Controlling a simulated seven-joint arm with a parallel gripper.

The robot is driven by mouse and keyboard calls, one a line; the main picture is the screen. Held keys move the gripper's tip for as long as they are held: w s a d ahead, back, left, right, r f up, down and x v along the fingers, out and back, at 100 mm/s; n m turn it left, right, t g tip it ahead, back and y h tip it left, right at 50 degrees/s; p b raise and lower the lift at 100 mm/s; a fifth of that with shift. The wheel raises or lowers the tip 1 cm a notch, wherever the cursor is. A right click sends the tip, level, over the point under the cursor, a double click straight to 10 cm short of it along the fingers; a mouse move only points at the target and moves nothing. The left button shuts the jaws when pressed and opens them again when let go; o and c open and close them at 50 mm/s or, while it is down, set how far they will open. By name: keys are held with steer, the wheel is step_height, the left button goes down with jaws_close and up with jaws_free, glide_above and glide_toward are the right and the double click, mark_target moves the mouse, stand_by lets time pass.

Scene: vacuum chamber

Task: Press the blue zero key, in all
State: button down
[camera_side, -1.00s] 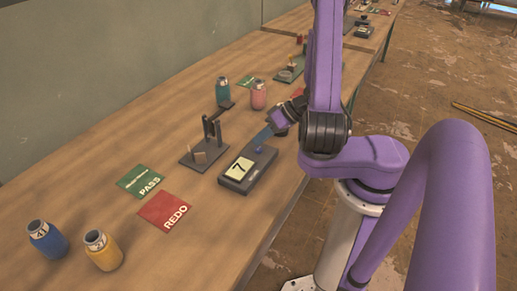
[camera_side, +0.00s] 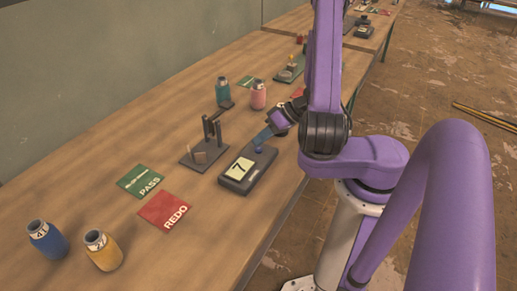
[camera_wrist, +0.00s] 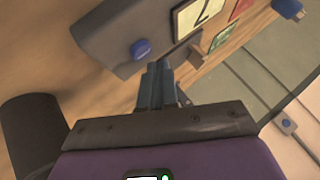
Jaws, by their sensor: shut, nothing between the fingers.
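The blue zero key (camera_side: 258,149) is a round knob on the far end of a dark grey box (camera_side: 262,168) on the bench. The box's pale display (camera_side: 240,169) reads 7. The key also shows in the wrist view (camera_wrist: 140,48), uncovered. My gripper (camera_side: 264,136) is shut and empty, its bluish fingers slanting down close above the key in the side view. In the wrist view my fingertips (camera_wrist: 159,66) appear just beside the key, with a small gap in the picture. I cannot tell exactly how high they are above it.
A dark stand with posts (camera_side: 206,148) is left of the box. Green PASS (camera_side: 140,180) and red REDO (camera_side: 164,209) cards lie nearer. Blue (camera_side: 46,239), yellow (camera_side: 103,250), teal (camera_side: 223,92) and pink (camera_side: 258,95) jars stand on the bench.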

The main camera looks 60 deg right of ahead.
mark_target(262, 148)
steer(key=shift+f, duration=0.3)
steer(key=shift+f, duration=0.45)
stand_by(0.7)
steer(key=shift+r, duration=0.85)
steer(key=shift+r, duration=2.55)
